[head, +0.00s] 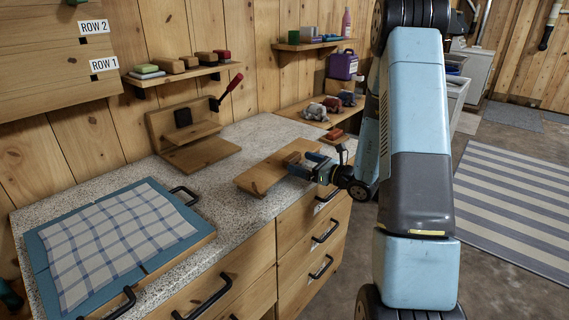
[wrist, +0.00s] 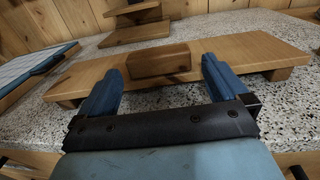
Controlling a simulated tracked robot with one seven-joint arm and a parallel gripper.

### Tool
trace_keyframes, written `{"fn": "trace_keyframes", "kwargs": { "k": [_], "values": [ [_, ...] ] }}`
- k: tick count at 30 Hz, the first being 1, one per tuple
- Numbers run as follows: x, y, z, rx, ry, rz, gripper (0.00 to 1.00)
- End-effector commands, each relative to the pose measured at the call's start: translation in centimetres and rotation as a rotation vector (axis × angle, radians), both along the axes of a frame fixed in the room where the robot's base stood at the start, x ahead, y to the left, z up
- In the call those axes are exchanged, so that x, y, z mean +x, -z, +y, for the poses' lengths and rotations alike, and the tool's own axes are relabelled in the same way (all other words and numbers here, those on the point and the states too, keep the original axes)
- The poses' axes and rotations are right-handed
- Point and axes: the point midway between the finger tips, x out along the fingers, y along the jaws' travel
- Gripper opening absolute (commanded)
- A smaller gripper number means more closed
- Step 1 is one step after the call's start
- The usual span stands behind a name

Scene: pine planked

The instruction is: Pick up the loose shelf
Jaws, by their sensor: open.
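The loose shelf (head: 262,178) is a flat light-brown wooden board lying on the speckled counter, near its front right edge. A raised wooden block stands on its top. In the wrist view the shelf (wrist: 255,50) spans most of the picture, with a foot under each end, and the block (wrist: 160,62) is near its middle. My gripper (head: 308,163) is low over the shelf from the right. In the wrist view my gripper (wrist: 162,72) is open, with one blue finger on each side of the block and gaps between. I cannot tell whether a finger touches the board.
A wooden stand (head: 205,153) with a red-handled lever is behind the shelf. A blue board with a checked cloth (head: 125,235) lies to the left. Wall shelves (head: 190,74) hold several blocks. Bare counter (head: 232,205) lies between board and shelf. Black drawer handles (head: 325,232) stick out in front.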

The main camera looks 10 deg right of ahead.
Motion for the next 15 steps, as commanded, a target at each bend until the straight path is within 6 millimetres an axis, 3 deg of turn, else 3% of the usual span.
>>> {"fn": "trace_keyframes", "kwargs": {
  "k": [8, 15],
  "values": [
    [1.0, 0.0, 1.0, -0.001, -0.002, 0.0, 1.0],
    [3.4, -0.1, 3.1, -0.002, -0.003, -0.001, 1.0]
  ]
}}
